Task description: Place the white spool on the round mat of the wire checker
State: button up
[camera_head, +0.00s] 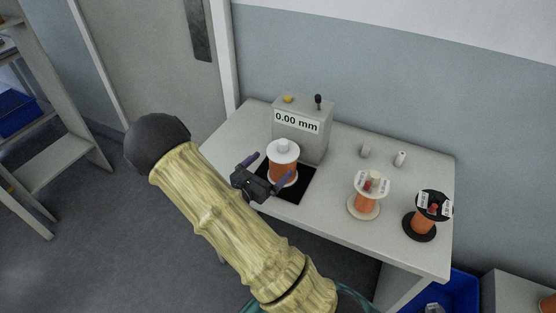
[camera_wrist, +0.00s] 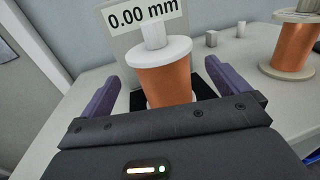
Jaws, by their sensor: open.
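The white spool (camera_head: 283,158), wound with orange wire, stands upright on the black square base of the wire checker (camera_head: 296,190). It also shows in the wrist view (camera_wrist: 163,70), with a pale peg standing up from its top flange. The checker's grey box (camera_head: 303,142) behind it reads 0.00 mm. No round mat shows; the spool covers the middle of the base. My gripper (camera_head: 268,172) is open, with one finger on each side of the spool. In the wrist view both fingers (camera_wrist: 160,90) stand apart from the spool, with gaps showing.
To the right on the table (camera_head: 330,215) stand a cream spool (camera_head: 366,196) and a black spool (camera_head: 423,217), both with orange wire. A blue bin (camera_head: 455,290) is on the floor below the right end.

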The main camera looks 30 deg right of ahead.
jog(key=v, duration=0.5)
jog(key=shift+a, duration=0.1)
dwell(0.3)
jog(key=s+d+m+g+y, duration=0.3)
jog(key=s+m+g+y, duration=0.4)
jog(key=s+m+g, duration=0.6)
jog(key=a+r+m+t+y, duration=0.5)
jog(key=a+m+t+y, duration=0.2)
jog(key=m+y, duration=0.2)
jog(key=shift+s+a+r+m, duration=0.2)
jog(key=shift+a+m, duration=0.15)
jog(key=shift+m, duration=0.25)
jog(key=shift+c, duration=0.2)
